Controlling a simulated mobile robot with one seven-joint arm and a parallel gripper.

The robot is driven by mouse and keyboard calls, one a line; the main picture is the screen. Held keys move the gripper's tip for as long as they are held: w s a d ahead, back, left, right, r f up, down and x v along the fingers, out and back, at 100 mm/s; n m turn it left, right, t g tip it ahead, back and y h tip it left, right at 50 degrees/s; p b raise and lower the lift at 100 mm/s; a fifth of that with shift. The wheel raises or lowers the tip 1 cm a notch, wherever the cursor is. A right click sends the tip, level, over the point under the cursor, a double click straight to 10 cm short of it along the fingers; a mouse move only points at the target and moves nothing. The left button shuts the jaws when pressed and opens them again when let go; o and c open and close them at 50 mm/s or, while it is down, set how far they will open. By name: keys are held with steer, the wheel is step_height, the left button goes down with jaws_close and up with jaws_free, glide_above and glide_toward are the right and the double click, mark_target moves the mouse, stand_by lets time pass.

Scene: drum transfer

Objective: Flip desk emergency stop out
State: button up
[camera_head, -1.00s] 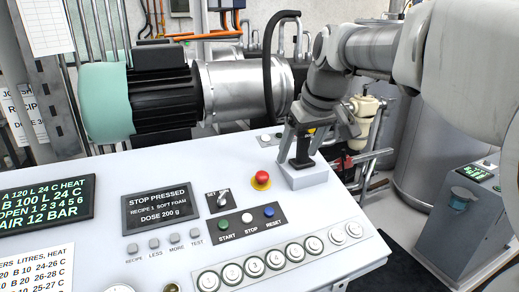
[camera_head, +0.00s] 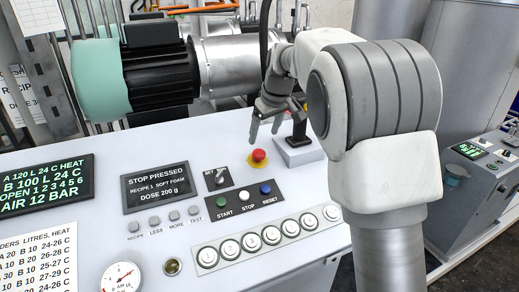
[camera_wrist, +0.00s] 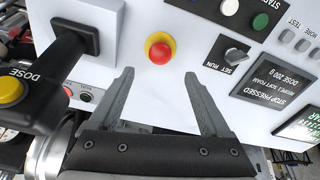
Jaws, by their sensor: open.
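The emergency stop is a red mushroom button (camera_head: 259,155) on a yellow base, on the white sloped desk panel. In the wrist view the red button (camera_wrist: 160,53) lies just ahead of the fingertips, between their lines and a little left of centre. My gripper (camera_head: 265,133) is above and behind the button in the head view. In the wrist view my gripper (camera_wrist: 158,73) has its two grey fingers spread, with nothing between them. The fingers look apart from the button. The desk display (camera_head: 157,188) reads STOP PRESSED.
A black handle on a grey block (camera_head: 299,145) stands close right of the button. The SET/RUN switch (camera_head: 217,178) and the START, STOP, RESET buttons (camera_head: 244,197) are nearby. A DOSE box with a yellow button (camera_wrist: 10,91) is at the wrist view's left.

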mark_target(259, 152)
steer(key=x, duration=0.8)
steer(key=shift+f, duration=0.15)
jaws_close()
